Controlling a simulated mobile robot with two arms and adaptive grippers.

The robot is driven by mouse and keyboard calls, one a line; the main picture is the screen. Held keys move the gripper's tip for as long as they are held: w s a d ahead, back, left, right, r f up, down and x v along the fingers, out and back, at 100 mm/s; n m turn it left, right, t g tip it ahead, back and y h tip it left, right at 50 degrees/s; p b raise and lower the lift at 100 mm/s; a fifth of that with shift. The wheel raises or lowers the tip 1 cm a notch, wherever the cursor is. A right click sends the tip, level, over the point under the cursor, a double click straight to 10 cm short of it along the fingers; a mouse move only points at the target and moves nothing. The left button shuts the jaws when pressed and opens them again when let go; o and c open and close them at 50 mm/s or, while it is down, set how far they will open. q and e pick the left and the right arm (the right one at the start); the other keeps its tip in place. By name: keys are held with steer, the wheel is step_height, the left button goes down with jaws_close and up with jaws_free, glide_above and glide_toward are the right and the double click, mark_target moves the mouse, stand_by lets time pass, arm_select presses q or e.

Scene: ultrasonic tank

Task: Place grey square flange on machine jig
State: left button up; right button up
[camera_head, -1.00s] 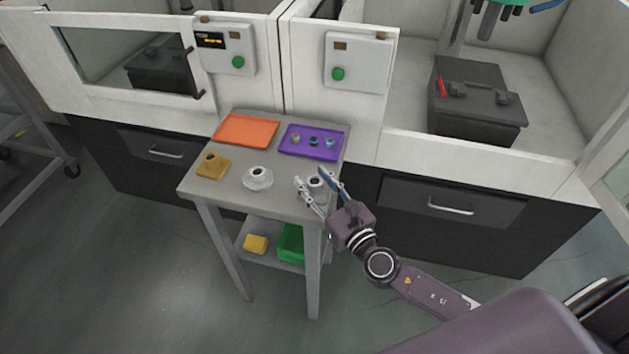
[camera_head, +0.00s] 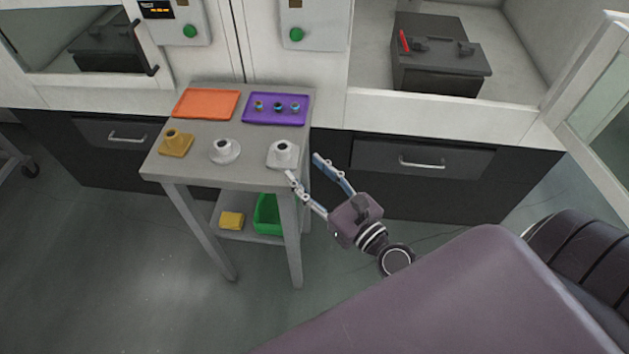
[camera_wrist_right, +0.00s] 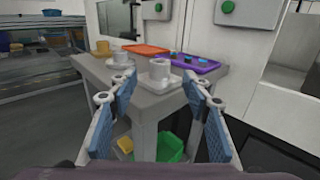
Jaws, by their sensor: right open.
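My left gripper is not in view.
A round whitish flange (camera_head: 224,151) and a yellow square flange (camera_head: 176,142) stand on the table. Behind them lie an orange tray (camera_head: 206,104) and a purple tray (camera_head: 262,119) with small parts. The enclosure door (camera_head: 603,120) stands open at right. A green bin (camera_head: 268,216) sits on the lower shelf.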

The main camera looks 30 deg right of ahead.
steer(key=shift+s+d, duration=0.2)
steer(key=shift+s, duration=0.85)
